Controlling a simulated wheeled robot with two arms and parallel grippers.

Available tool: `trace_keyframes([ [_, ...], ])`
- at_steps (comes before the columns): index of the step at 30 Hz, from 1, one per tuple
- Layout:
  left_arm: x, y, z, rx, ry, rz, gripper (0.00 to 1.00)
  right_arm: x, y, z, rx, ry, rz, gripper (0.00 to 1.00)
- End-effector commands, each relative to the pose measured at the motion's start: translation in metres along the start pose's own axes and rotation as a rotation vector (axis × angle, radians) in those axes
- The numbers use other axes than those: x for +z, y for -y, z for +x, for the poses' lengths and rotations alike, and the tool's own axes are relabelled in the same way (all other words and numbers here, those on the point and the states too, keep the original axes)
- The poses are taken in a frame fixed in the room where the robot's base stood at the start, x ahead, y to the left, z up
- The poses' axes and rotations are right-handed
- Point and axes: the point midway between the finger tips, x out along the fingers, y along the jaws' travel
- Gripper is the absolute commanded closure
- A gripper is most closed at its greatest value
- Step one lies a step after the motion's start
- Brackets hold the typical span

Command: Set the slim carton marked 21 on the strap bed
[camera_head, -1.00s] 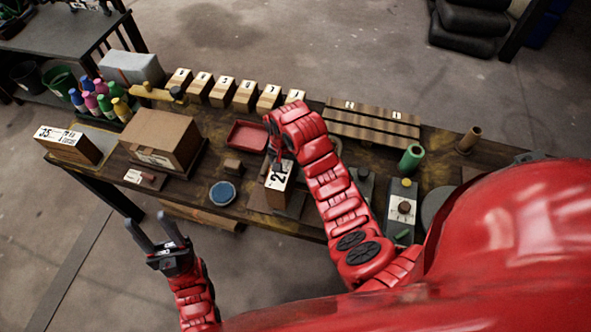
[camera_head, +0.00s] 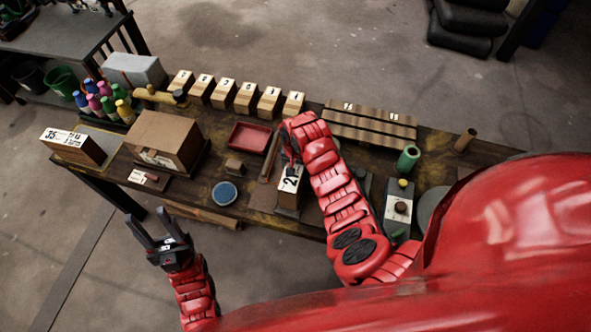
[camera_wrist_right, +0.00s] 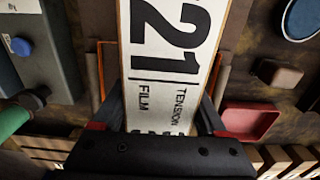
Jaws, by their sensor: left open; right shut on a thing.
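The slim carton marked 21 (camera_head: 290,182) stands about upright near the table's front edge, its white label facing up. My right gripper (camera_head: 291,165) is shut on it from above. In the right wrist view the carton (camera_wrist_right: 175,50) fills the middle, with a finger along each side. I cannot tell whether its foot touches the table. A slatted wooden rack (camera_head: 369,121) lies at the back right; I cannot tell for sure whether it is the strap bed. My left gripper (camera_head: 156,228) is open and empty, in front of the table's left part.
A red tray (camera_head: 250,138), a small brown block (camera_head: 233,166) and a blue dish (camera_head: 224,193) lie left of the carton. A grey box with a knob (camera_head: 400,207) and a green cylinder (camera_head: 408,158) stand to its right. Numbered blocks (camera_head: 246,98) line the back edge.

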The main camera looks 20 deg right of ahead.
Motion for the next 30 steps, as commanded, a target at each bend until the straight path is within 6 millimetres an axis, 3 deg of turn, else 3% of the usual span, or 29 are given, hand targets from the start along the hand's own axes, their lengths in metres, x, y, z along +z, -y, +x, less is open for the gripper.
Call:
trace_keyframes([
  [3,0.000,0.000,-0.002,0.000,0.000,0.000,0.50,-0.001,0.000,0.003,-0.001,-0.001,0.001,1.00],
  [4,0.000,0.000,-0.002,0.000,0.000,0.000,0.50,0.000,0.000,0.002,-0.001,-0.001,0.001,0.22],
  [8,0.000,0.000,-0.001,0.000,0.000,0.000,0.50,0.000,0.000,0.002,-0.001,0.000,0.000,0.00],
  [20,0.001,0.000,-0.005,0.000,0.000,0.000,0.50,-0.001,0.001,-0.005,-0.004,-0.002,0.001,0.00],
  [28,0.004,-0.001,-0.024,0.000,0.000,0.000,0.50,-0.002,0.000,-0.043,-0.004,-0.004,0.002,0.00],
  [29,0.004,-0.001,-0.024,0.000,0.000,0.000,0.50,-0.002,0.000,-0.051,-0.004,-0.006,0.000,0.00],
  [30,0.002,-0.001,-0.011,0.000,0.001,0.000,0.50,-0.001,0.001,-0.070,-0.003,-0.006,-0.001,0.00],
])
